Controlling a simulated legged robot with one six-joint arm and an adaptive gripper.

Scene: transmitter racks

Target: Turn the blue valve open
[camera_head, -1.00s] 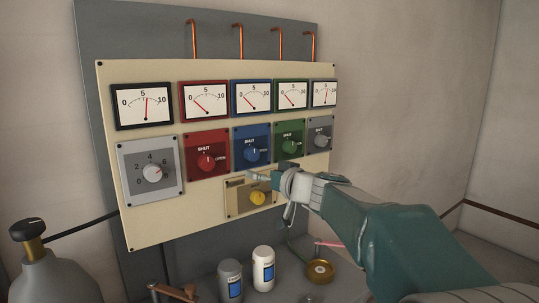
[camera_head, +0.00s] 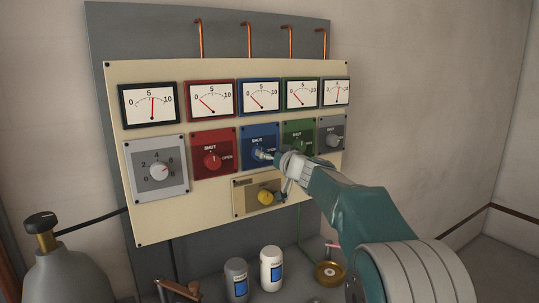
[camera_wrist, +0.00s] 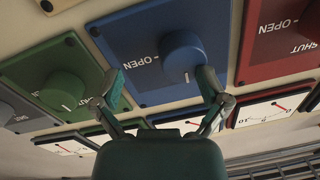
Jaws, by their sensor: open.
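The blue valve is a round blue knob (camera_head: 258,154) on a blue plate (camera_head: 249,134), with SHUT above it and OPEN to its right. My gripper (camera_head: 270,156) is at the plate in the head view and partly covers it. The wrist view sees the panel upside down: the blue knob (camera_wrist: 181,50) lies just beyond my open fingers (camera_wrist: 163,85). The right fingertip is close to the knob's edge; I cannot tell if it touches. The left finger is apart from the knob. The knob's white mark points toward the panel's top, the SHUT side.
A red valve (camera_head: 212,160) is left of the blue one, and a green valve (camera_head: 304,145) close on its right. Gauges (camera_head: 259,97) sit above, a yellow knob (camera_head: 265,197) below. Bottles (camera_head: 271,268) and a gas cylinder (camera_head: 62,275) stand lower down.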

